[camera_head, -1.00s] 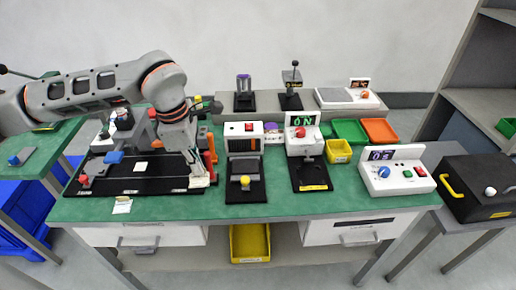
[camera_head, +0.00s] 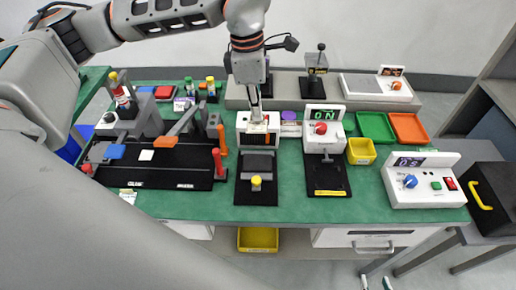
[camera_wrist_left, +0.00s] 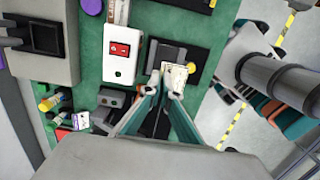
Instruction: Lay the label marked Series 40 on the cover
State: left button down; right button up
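My left gripper (camera_head: 258,118) comes down from above, over the white switch box in the head view. In the left wrist view its fingertips (camera_wrist_left: 163,90) are close together on a small pale printed label (camera_wrist_left: 178,76). The print is too small to read, so I cannot tell whether it says Series 40. The label looks held above the dark fixture (camera_head: 257,164) with a yellow knob (camera_head: 256,184). I cannot tell which part is the cover. My right gripper (camera_head: 375,283) shows only its fingertips at the bottom edge, apart and empty.
The white switch box (camera_wrist_left: 121,50) stands beside the dark fixture. A display unit (camera_head: 323,130) stands right.

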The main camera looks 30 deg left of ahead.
aim_at(258, 156)
pick_arm(q)
notch_tip(258, 156, down, 14)
jog(key=shift+w+f, duration=0.1)
jog(key=shift+f, duration=0.15)
dwell(0.3)
jog(key=c, duration=2.8)
grip_release()
jog(key=shift+f, duration=0.1)
jog(key=o, duration=0.5)
jog(key=r, duration=0.8)
jog(key=a+r, duration=0.1)
jog(key=r, duration=0.3)
jog(key=shift+s+r, duration=0.2)
jog(key=shift+s, duration=0.05)
jog(key=shift+f, duration=0.1)
